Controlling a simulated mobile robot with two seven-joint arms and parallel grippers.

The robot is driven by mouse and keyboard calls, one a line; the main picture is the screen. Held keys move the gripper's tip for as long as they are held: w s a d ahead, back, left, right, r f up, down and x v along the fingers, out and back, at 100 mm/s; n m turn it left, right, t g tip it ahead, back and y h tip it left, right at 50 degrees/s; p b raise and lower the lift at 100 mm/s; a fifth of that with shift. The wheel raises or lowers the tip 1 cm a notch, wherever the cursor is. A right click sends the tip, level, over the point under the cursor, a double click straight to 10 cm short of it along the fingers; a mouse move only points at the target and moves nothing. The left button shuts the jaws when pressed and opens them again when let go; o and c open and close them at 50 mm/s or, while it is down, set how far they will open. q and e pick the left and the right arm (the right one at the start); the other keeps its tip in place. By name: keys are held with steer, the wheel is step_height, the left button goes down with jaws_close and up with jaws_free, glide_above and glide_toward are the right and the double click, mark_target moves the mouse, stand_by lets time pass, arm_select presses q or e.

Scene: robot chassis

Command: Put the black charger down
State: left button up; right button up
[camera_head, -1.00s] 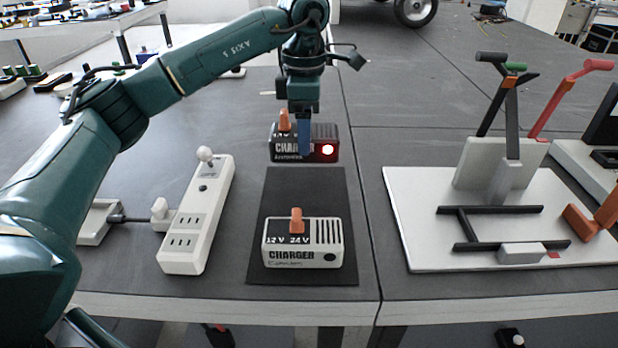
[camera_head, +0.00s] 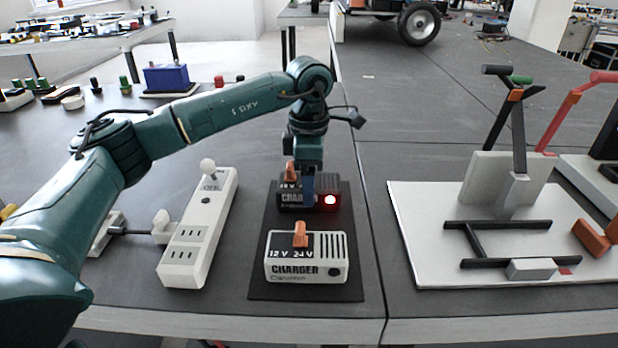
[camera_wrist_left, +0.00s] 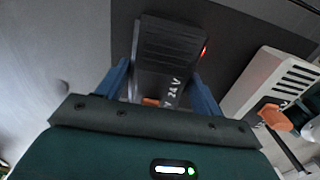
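The black charger (camera_head: 290,198) with an orange switch and a lit red lamp is at the far part of the dark mat (camera_head: 258,290), behind the white charger (camera_head: 306,269). My left gripper (camera_head: 308,190) comes down on it from above, with a blue finger across its front. In the left wrist view the black charger (camera_wrist_left: 168,48) lies between the two blue fingers (camera_wrist_left: 160,85), which appear shut on it. It looks level and low over the mat; I cannot tell whether its underside touches. My right gripper is out of view.
A white power strip (camera_head: 200,235) stands left of the mat. A light grey board (camera_head: 420,245) with handles and bars is to the right, past a table seam. A blue box (camera_head: 166,77) is at the back left.

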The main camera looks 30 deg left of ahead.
arm_select(q)
steer(key=o, duration=0.3)
steer(key=shift+r, duration=0.25)
step_height(320, 180, up, 12)
steer(key=shift+f+p, duration=0.1)
steer(key=shift+p, duration=1)
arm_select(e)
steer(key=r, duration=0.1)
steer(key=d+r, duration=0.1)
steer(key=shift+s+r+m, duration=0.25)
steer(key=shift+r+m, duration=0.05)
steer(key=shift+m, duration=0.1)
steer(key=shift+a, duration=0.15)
